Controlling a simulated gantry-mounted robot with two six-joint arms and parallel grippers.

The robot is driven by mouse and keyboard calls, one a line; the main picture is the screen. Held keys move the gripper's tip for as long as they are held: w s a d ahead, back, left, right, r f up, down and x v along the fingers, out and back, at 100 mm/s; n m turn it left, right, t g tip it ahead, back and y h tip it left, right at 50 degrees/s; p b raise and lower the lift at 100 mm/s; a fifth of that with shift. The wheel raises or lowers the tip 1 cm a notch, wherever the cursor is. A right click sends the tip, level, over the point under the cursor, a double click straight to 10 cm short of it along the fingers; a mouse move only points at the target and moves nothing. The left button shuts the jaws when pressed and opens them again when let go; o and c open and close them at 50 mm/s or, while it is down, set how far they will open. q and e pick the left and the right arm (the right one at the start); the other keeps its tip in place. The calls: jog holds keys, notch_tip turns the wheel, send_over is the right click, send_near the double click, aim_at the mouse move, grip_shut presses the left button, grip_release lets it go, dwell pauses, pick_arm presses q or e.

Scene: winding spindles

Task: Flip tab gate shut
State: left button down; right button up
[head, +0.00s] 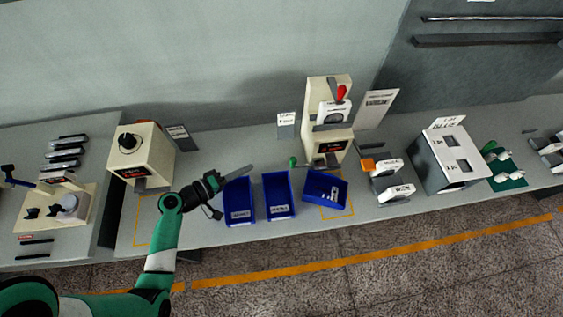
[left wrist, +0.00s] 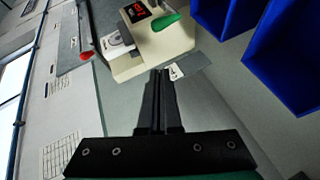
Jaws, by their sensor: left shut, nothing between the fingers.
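A cream winding machine (head: 330,115) with a red display stands at the back middle of the bench. A red lever (head: 341,92) is on its upper front, and a green tab (head: 293,161) sticks out low at its left side. In the left wrist view the green tab (left wrist: 168,21) lies across the machine's side, beyond my fingertips. Which part is the tab gate I cannot tell for certain. My left gripper (head: 250,167) is shut and empty, left of the green tab and apart from it. Its closed fingers (left wrist: 160,75) point toward the machine. My right gripper is not in view.
Blue bins (head: 238,202), (head: 278,195) and (head: 325,188) stand along the bench front, close to my left gripper. Another cream machine (head: 141,155) with a black knob stands at left. White-fronted blocks (head: 389,167) and a grey box (head: 450,158) are at right.

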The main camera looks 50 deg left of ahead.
pick_arm(q)
jog(key=d+b+x, duration=0.1)
jog(key=b+x, duration=0.2)
jog(key=x, duration=0.3)
jog(key=d+f+b+x, duration=0.1)
jog(key=b+x, duration=0.2)
jog(key=x, duration=0.4)
jog(key=shift+s+d, duration=0.3)
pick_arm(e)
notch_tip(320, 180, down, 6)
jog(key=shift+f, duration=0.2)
pick_arm(q)
jog(key=shift+r, duration=0.1)
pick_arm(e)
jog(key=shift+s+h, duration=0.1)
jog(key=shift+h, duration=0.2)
